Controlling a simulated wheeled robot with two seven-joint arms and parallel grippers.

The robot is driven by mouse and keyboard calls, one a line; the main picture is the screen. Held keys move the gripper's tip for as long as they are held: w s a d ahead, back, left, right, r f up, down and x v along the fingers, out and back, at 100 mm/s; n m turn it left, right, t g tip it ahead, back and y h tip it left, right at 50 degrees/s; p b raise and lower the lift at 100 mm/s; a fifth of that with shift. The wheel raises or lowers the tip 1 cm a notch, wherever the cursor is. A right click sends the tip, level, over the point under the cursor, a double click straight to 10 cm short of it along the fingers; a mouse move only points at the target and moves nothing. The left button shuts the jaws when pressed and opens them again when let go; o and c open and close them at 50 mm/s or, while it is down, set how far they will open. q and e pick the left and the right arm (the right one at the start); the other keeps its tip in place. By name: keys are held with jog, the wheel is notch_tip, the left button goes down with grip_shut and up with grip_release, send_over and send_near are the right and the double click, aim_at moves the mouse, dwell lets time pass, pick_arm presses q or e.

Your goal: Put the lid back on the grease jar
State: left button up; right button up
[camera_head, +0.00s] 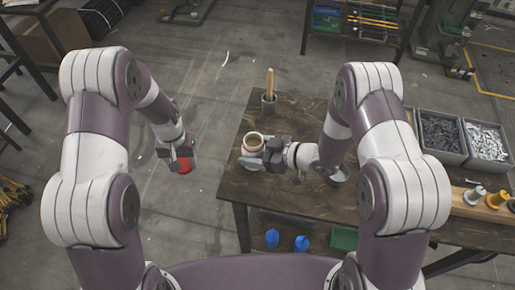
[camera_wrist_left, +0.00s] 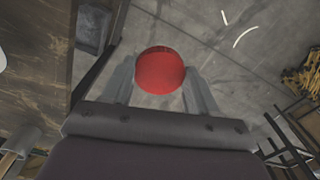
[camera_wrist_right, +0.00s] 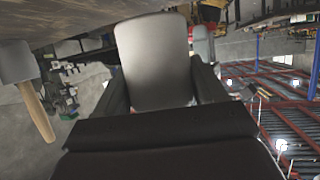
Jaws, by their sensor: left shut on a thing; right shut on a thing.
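The red lid (camera_head: 181,166) is in my left gripper (camera_head: 178,155), out past the table's left edge and above the floor. In the left wrist view the round red lid (camera_wrist_left: 160,70) sits between the two fingers. The grease jar (camera_head: 253,142), pale with a brown open top, is at the table's left side. My right gripper (camera_head: 265,150) is shut on it from the right. In the right wrist view the jar's pale wall (camera_wrist_right: 155,62) fills the space between the fingers. I cannot tell whether the jar touches the table.
The dark wooden table (camera_head: 300,115) bears a pot with an upright wooden handle (camera_head: 269,92) behind the jar. A white cup-like thing (camera_head: 339,175) is near my right forearm.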

jog(key=w+d+m+t+h, duration=0.1)
jog(key=d+m, duration=0.1)
jog(key=w+d+m+t+h, duration=0.1)
jog(key=d+m+t+h, duration=0.1)
jog(key=w+d+m+t+h, duration=0.1)
jog(key=w+d+m+t, duration=0.1)
jog(key=shift+d+r+h, duration=0.2)
jog(key=shift+r+h, duration=0.15)
jog(key=shift+h, duration=0.05)
jog(key=d+m+t+h, duration=0.1)
jog(key=d+m+h, duration=0.1)
jog(key=d, duration=0.1)
jog(key=d+m+h, duration=0.2)
jog(key=d, duration=0.2)
jog(key=d+m+t+h, duration=0.1)
jog(key=d+m+h, duration=0.1)
jog(key=d+h, duration=0.1)
jog(key=shift+s+d+r+m+t, duration=0.15)
jog(key=shift+d+m+t, duration=0.15)
jog(key=shift+d, duration=0.15)
jog(key=shift+a, duration=0.1)
